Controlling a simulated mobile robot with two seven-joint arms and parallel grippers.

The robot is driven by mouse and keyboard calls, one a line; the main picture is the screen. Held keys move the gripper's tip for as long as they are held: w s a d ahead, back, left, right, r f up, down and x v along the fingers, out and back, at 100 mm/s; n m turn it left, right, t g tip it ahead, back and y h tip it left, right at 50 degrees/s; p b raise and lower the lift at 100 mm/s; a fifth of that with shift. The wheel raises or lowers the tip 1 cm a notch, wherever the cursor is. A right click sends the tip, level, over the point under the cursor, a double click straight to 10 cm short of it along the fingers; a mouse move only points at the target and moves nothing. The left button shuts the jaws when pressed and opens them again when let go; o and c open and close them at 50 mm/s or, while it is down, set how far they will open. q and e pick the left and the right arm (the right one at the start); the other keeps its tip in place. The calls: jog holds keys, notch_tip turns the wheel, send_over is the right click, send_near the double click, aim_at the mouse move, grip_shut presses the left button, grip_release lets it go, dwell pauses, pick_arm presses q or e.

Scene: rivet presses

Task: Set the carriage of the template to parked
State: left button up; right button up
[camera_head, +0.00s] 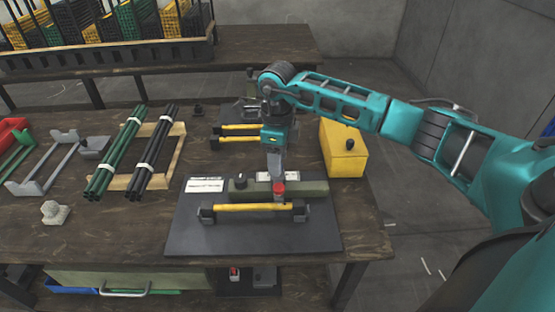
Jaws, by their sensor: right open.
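The near template stands on a dark base plate (270,240) on the table. It has a grey-green block (312,189), a yellow bar (252,208) between two dark end blocks, a black knob (240,181) at the left and a white label plate (206,184). A red-topped part (279,188) stands right of the middle of the block; it may be the carriage, but its marking is too small to read. My right gripper (277,172) points down directly above this red part. Its fingers are open, and I cannot tell whether they touch it. My left gripper is out of view.
A second unit with yellow bars (238,130) stands behind, partly hidden by my right arm. A yellow box (343,148) is at the right table edge. Green rods (115,155) and black rods (153,155) lie on a wooden rack at left. A grey fitting (54,212) stands front left.

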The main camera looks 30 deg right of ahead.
jog(key=shift+f, duration=0.55)
grip_shut()
dwell(0.4)
